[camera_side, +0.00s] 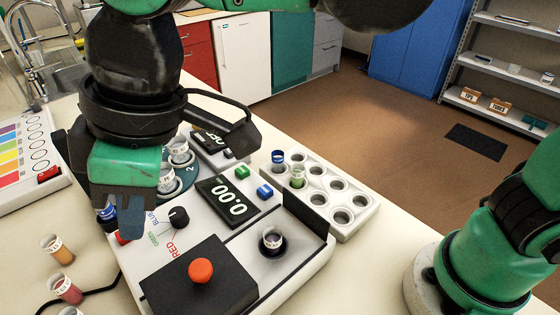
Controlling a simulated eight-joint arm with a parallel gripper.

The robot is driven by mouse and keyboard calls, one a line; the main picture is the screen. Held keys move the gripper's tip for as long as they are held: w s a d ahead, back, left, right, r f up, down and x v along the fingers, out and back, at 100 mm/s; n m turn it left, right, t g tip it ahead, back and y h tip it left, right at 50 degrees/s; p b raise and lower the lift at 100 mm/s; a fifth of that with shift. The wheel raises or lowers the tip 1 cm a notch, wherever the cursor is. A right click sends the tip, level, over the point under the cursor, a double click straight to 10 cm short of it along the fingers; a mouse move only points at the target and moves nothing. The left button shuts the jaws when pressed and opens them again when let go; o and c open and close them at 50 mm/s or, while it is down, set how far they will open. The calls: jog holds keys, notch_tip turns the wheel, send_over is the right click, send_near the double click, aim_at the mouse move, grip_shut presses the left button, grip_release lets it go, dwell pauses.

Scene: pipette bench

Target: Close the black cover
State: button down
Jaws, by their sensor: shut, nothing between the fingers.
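The black cover (187,286) sits on the left front part of the white instrument (292,262). An orange knob (201,270) stands on top of it. The sample well (272,240), right of the cover, is uncovered, and a vial with a pale rim stands in it. My gripper (130,222) is shut and empty, pointing down at the instrument's left edge. It is behind and left of the cover, apart from it. It partly hides the instrument's left back corner and a blue-topped item there.
An upright black plate (308,214) edges the instrument's right side. Behind it is a white rack (345,208) with two vials. A round vial holder (184,180) stands near my wrist. Several loose vials (57,250) and a cable lie at left. A color chart panel (28,150) lies far left.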

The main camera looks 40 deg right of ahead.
send_over(174, 284)
jog(key=w+a, duration=0.1)
jog(key=a, duration=0.1)
notch_tip(174, 284, down, 7)
jog(key=shift+f, duration=0.2)
jog(key=shift+s+d+f, duration=0.25)
jog(key=shift+s+d, duration=0.05)
jog(key=shift+d, duration=0.25)
jog(key=shift+s+d+f, duration=0.2)
jog(key=shift+s+d, duration=0.05)
jog(key=shift+d, duration=0.25)
jog(key=shift+s+d+f, duration=0.15)
jog(key=shift+s+d, duration=0.15)
jog(key=shift+d, duration=0.3)
jog(key=shift+d, duration=0.1)
jog(key=d, duration=1.2)
jog(key=shift+d, duration=0.25)
jog(key=shift+a, duration=0.1)
